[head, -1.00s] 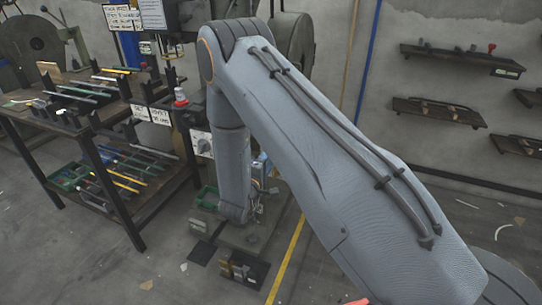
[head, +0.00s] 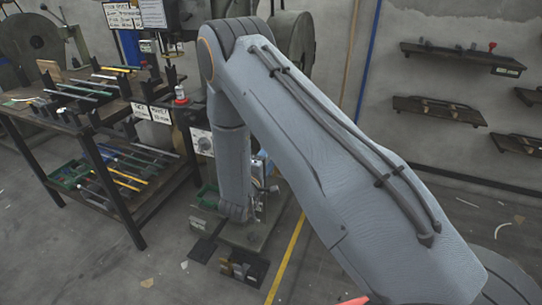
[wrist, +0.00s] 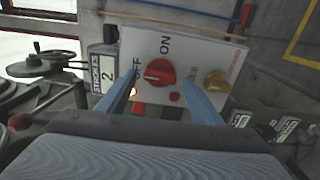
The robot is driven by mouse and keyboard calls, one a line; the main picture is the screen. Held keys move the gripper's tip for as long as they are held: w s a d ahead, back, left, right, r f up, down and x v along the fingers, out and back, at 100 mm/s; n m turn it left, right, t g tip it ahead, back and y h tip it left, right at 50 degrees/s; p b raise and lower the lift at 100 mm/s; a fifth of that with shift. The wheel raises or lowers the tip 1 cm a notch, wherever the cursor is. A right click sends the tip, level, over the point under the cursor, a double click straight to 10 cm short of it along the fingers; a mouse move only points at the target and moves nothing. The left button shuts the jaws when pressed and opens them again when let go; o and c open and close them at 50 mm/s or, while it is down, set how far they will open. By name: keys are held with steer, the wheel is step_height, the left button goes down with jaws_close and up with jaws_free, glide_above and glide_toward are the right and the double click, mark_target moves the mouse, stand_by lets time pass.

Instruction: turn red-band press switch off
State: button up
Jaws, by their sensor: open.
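In the wrist view a white switch plate (wrist: 196,52) carries a round red knob (wrist: 158,73). ON is printed by one side of the knob and OFF by another; which one it points at I cannot tell for sure. My gripper (wrist: 161,80) is open, its two blue fingers on either side of the knob, with gaps visible. Whether the tips touch the plate is unclear. A small bright glow (wrist: 133,91) shows by the left finger. In the head view my arm hides much of the press; a pale panel with a dial (head: 202,142) shows beside it. No red band is clearly visible.
A brass knob (wrist: 217,81) and a small red button (wrist: 175,98) sit on the plate close to the right finger. A STROKES 2 label (wrist: 104,80) and a crank wheel (wrist: 48,64) are at the left. A workbench (head: 100,125) with rods stands left of my arm.

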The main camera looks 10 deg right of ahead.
steer(key=shift+s+a, duration=0.1)
steer(key=v, duration=0.7)
steer(key=shift+s, duration=0.25)
steer(key=shift+a, duration=0.15)
step_height(320, 180, up, 6)
steer(key=s+a+m+g+y+p, duration=0.2)
steer(key=m+g+y, duration=0.4)
steer(key=y, duration=0.3)
steer(key=s+d+r+m+g, duration=0.1)
steer(key=s+d+r+g, duration=0.1)
steer(key=s, duration=0.7)
steer(key=s+d+r+m+g+y+p, duration=0.1)
steer(key=s+d+r+m+g, duration=0.1)
steer(key=s, duration=0.7)
steer(key=s+d+r+m+g+p, duration=0.1)
steer(key=s+d+r+m+g, duration=0.1)
steer(key=s, duration=0.7)
step_height(320, 180, up, 4)
steer(key=d+g, duration=0.1)
steer(key=g, duration=0.1)
steer(key=shift+f+g+y, duration=0.2)
steer(key=shift+g+y, duration=0.1)
